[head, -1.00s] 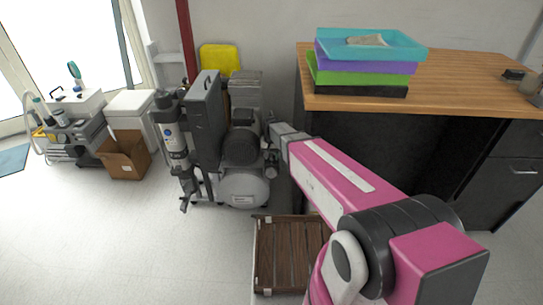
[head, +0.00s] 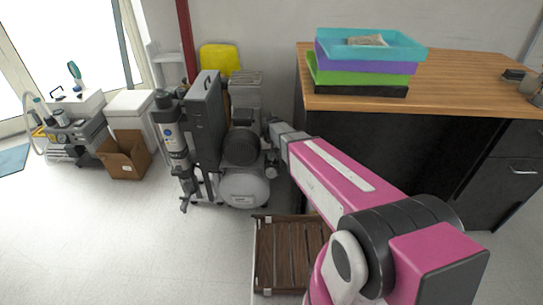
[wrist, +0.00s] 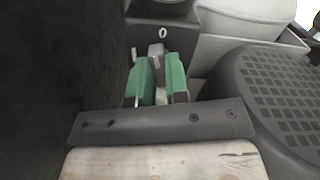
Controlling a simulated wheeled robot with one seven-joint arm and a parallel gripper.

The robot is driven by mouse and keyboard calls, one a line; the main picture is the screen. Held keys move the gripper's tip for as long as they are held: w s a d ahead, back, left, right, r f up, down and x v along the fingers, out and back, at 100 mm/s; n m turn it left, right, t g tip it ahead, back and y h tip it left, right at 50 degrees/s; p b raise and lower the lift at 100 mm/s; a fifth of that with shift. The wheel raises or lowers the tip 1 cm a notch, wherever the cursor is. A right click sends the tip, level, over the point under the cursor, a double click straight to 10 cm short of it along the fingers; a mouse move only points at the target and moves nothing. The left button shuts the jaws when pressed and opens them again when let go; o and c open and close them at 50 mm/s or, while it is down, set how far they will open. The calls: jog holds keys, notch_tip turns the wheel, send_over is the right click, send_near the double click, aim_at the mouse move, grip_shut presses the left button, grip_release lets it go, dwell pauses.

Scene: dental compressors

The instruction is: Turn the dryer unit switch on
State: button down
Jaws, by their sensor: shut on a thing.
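My gripper (wrist: 160,75) has green fingers, closed around a small light-grey switch lever (wrist: 156,52). The lever stands out from a dark grey housing (wrist: 185,57) with a white "0" mark just above the fingertips. In the head view my gripper (head: 274,127) reaches the right side of the compressor and dryer assembly (head: 242,148), close to the dark side of the wooden-topped cabinet. The switch is hidden in the head view. The fingers cover part of the lever in the wrist view, so its full setting is unclear.
The cabinet (head: 385,135) stands close on the right, with stacked trays (head: 365,65) on top. A slatted wooden crate (head: 285,258) lies on the floor in front. Open floor is at left.

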jog(key=n, duration=1.1)
jog(key=shift+n, duration=1.8)
jog(key=c, duration=1.1)
grip_release()
jog(key=shift+r, duration=0.15)
notch_tip(320, 180, up, 11)
jog(key=shift+f, duration=0.2)
